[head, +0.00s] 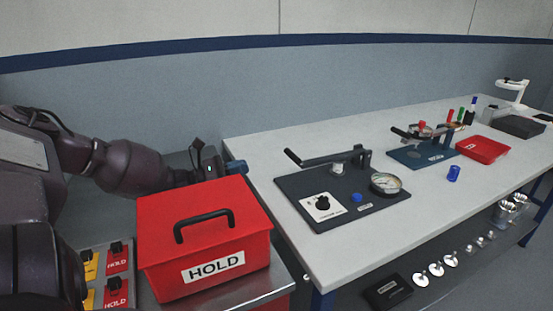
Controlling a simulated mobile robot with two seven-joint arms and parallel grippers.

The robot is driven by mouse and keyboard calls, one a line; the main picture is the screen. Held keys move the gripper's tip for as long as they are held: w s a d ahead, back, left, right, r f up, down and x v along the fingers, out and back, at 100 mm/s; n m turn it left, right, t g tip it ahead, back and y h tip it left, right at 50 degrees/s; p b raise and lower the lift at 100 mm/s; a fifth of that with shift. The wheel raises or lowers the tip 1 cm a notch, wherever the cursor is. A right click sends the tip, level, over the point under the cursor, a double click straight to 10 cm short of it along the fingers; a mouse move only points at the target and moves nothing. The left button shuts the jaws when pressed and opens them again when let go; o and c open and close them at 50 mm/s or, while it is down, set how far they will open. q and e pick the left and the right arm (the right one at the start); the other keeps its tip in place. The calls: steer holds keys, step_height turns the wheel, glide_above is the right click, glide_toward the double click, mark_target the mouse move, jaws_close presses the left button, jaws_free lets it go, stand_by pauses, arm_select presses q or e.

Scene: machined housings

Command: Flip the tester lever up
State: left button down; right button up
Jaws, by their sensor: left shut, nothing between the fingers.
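The tester is a dark plate (380,208) on the near end of the grey table, with a round gauge (386,182), a blue button and a black knob on a white panel. Its lever (325,159) lies low and nearly level, its black handle end pointing left, above a metal part on the plate. My left gripper (237,167) is behind the red HOLD box, near the table's left corner, apart from the lever and left of it. It is shut and empty; the box partly hides it. My right gripper is not in view.
The red HOLD box (160,232) with a black handle stands on a metal surface at the front left. Further along the table are a blue-based lever device (410,157), a red tray (483,149) and a blue cap (454,173). A lower shelf holds several metal parts.

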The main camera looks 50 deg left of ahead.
arm_select(q)
steer(key=x, duration=0.2)
steer(key=b+x, duration=0.1)
steer(key=x, duration=0.2)
steer(key=shift+w+f+b, duration=0.2)
steer(key=shift+b, duration=0.1)
steer(key=b+x, duration=0.1)
steer(key=x, duration=0.2)
steer(key=shift+w+d, duration=0.15)
steer(key=shift+w, duration=0.05)
steer(key=shift+w+d+r, duration=0.2)
steer(key=shift+w+r, duration=0.1)
steer(key=shift+w, duration=0.25)
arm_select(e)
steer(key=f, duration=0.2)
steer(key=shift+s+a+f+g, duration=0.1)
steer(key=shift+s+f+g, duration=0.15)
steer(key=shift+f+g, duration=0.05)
arm_select(q)
steer(key=shift+r, duration=0.2)
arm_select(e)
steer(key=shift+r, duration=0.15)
